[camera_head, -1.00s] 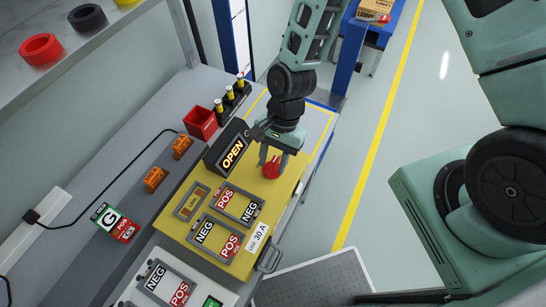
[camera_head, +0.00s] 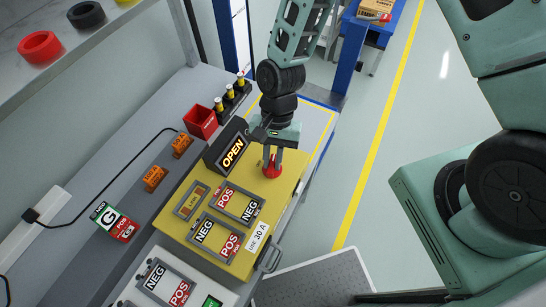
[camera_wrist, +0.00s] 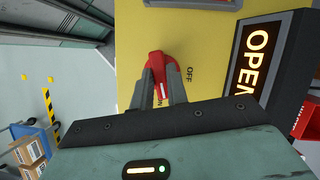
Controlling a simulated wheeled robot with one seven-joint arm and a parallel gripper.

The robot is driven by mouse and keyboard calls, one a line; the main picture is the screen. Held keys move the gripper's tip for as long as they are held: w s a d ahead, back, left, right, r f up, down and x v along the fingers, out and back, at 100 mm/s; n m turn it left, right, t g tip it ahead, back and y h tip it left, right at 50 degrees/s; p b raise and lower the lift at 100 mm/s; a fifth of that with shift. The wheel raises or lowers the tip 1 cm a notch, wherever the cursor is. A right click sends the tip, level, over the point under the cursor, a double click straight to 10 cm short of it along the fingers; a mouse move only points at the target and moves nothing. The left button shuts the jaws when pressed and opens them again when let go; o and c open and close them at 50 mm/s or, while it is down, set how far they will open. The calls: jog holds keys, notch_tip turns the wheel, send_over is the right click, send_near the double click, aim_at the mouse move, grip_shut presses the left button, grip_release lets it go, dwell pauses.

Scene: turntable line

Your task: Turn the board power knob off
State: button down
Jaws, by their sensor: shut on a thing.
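The board is a yellow panel (camera_head: 205,246) on the bench. Its red power knob (camera_head: 272,170) sits near the panel's far right part. My gripper (camera_head: 272,158) points down at the knob, and its fingers are shut on the knob's sides. In the wrist view the red knob (camera_wrist: 156,62) shows between the two grey fingers (camera_wrist: 162,88). The label OFF is printed beside the knob, and another label, partly hidden by a finger, seems to read ON. A lit sign (camera_head: 230,153) on the board reads OPEN.
Framed POS and NEG plates (camera_head: 237,203) lie on the yellow panel. Orange blocks (camera_head: 154,178) lie to the left. A handle (camera_head: 271,260) is on the front edge.

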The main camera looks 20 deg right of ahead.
jog(key=n+h, duration=0.1)
jog(key=n, duration=0.2)
jog(key=shift+w+a+n+b, duration=0.1)
jog(key=shift+a+n+b, duration=0.05)
jog(key=shift+n+b, duration=0.25)
jog(key=n+h, duration=0.1)
jog(key=n, duration=0.2)
jog(key=shift+a+n+h+b, duration=0.1)
jog(key=shift+n+h+b, duration=0.2)
jog(key=shift+h+b, duration=0.1)
jog(key=n+h, duration=0.1)
jog(key=n, duration=0.2)
jog(key=shift+a+n+b, duration=0.1)
jog(key=shift+n+b, duration=0.2)
jog(key=shift+b, duration=0.05)
jog(key=shift+n+t+h+b, duration=0.4)
jog(key=shift+n+h, duration=0.4)
jog(key=shift+n, duration=1)
jog(key=c, duration=1.4)
grip_release()
jog(key=shift+r, duration=0.1)
jog(key=b+v, duration=0.3)
jog(key=v, duration=1.4)
jog(key=shift+a+r, duration=0.1)
jog(key=shift+r, duration=0.05)
